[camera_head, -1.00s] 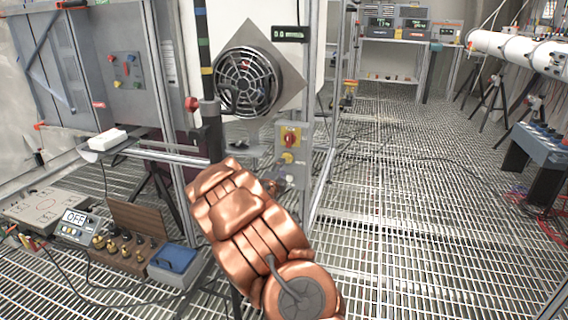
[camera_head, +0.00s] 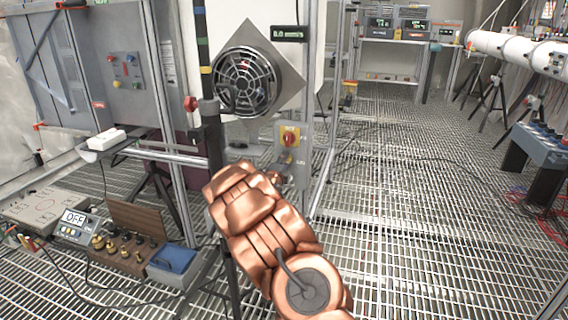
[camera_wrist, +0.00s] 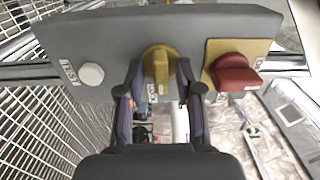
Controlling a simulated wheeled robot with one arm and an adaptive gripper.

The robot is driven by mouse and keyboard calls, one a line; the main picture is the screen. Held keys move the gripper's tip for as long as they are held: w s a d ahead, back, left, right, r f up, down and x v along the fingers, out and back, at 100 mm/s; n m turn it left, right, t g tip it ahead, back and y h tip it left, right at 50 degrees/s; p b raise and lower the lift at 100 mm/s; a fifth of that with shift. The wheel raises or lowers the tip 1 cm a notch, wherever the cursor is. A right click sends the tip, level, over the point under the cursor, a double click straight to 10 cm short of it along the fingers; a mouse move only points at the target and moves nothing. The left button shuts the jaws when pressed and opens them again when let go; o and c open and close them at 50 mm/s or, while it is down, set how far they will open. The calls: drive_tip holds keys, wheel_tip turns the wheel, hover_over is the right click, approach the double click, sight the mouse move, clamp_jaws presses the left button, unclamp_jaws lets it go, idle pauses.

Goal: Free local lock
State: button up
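A grey control box (camera_wrist: 110,35) fills the top of the wrist view. It carries a yellow rotary knob (camera_wrist: 160,66) in the middle, with a small label below it that is partly covered. The knob's grip bar points down in the picture. My gripper (camera_wrist: 160,78) is open, one finger on each side of the knob, with gaps visible to its grip bar. A red rotary switch (camera_wrist: 233,75) on a yellow plate is to the right. In the head view the same box (camera_head: 302,150) is on the frame post, with my copper-coloured arm in front of its lower part.
A white button (camera_wrist: 91,74) marked TEST is left of the knob. In the head view a round fan (camera_head: 246,82) hangs above the box, and a red knob (camera_head: 191,103) is beside a black pole. Open grating floor (camera_head: 400,220) lies to the right.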

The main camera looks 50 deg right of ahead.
clamp_jaws()
drive_tip(key=shift+n, duration=0.6)
drive_tip(key=shift+n+p, duration=6.5)
drive_tip(key=shift+n, duration=1.9)
drive_tip(key=shift+o, duration=0.9)
unclamp_jaws()
